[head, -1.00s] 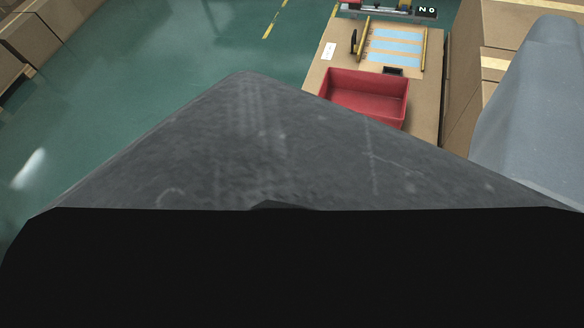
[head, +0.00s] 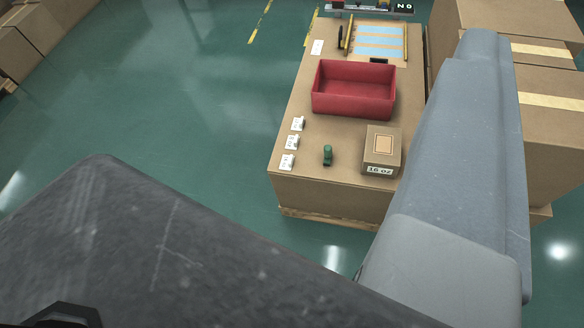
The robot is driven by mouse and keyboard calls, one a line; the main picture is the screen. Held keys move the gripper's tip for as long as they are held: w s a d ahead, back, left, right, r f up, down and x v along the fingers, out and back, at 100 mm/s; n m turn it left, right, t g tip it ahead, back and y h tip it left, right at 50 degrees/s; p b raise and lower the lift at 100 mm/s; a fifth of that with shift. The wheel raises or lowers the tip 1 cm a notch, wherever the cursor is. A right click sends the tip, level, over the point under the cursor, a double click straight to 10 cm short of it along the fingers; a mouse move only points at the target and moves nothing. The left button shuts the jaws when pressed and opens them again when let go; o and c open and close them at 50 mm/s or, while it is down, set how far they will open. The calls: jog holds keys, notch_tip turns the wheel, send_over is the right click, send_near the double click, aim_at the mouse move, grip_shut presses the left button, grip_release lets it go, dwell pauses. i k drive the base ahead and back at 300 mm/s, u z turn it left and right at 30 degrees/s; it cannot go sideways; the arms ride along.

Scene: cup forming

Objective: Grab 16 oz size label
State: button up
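Three small white label cards stand in a row along the left side of the cardboard-coloured table (head: 335,188): a far one (head: 298,124), a middle one (head: 291,142) and a near one (head: 287,162). Their print is too small to read, so I cannot tell which is the 16 oz one. A small cardboard box (head: 384,143) on the right of the table has a white "16 oz" label (head: 380,170) low on its front face. My gripper is not recognisable in the view; dark and grey parts of my own body fill the lower left and right.
A red open bin (head: 353,91) stands mid-table, and a small green object (head: 327,155) is in front of it. Light-blue strips (head: 380,41) lie at the back. Large cardboard boxes (head: 545,110) stand to the right. Green floor is open on the left.

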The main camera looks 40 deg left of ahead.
aim_at(287, 162)
jog(key=u, duration=0.1)
jog(key=i, duration=0.9)
jog(key=z, duration=0.05)
